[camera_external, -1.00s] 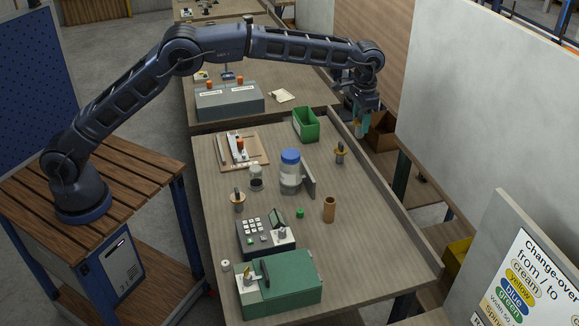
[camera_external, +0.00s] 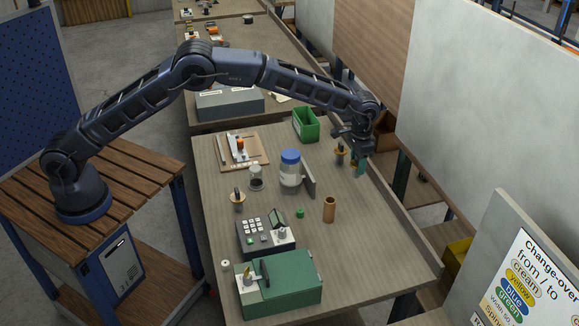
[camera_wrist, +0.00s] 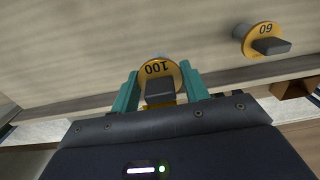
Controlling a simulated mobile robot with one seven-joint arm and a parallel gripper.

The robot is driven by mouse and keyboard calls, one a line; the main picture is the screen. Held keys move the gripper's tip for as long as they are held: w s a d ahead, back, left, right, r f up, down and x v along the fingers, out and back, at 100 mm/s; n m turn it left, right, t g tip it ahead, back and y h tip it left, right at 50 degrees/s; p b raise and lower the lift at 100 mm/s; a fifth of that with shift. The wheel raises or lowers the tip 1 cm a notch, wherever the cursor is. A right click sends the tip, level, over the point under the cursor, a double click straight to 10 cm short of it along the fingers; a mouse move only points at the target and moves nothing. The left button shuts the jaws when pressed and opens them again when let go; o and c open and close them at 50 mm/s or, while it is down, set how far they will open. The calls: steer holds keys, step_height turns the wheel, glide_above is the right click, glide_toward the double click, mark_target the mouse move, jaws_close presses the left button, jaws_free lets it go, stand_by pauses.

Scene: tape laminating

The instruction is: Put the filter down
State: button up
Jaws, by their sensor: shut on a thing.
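My gripper (camera_wrist: 160,92) is shut on the filter, a yellow disc (camera_wrist: 156,69) marked 100 with a dark grey block grip. The teal fingers close on both sides of that grip. In the outside view, my gripper (camera_external: 357,160) is low near the right edge of the table (camera_external: 375,235), beside another yellow-disc piece (camera_external: 340,156). The held filter is mostly hidden there. I cannot tell whether its underside touches the table.
A similar yellow disc marked 60 (camera_wrist: 264,36) stands close by, upper right in the wrist view. A raised strip (camera_external: 401,227) runs along the table's right edge. A green bin (camera_external: 306,125), a blue-lidded jar (camera_external: 290,172) and a brown cylinder (camera_external: 329,209) are nearby.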

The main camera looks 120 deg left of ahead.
mark_target(356, 172)
steer(key=shift+f, duration=2.15)
steer(key=shift+f, duration=0.1)
steer(key=o, duration=1)
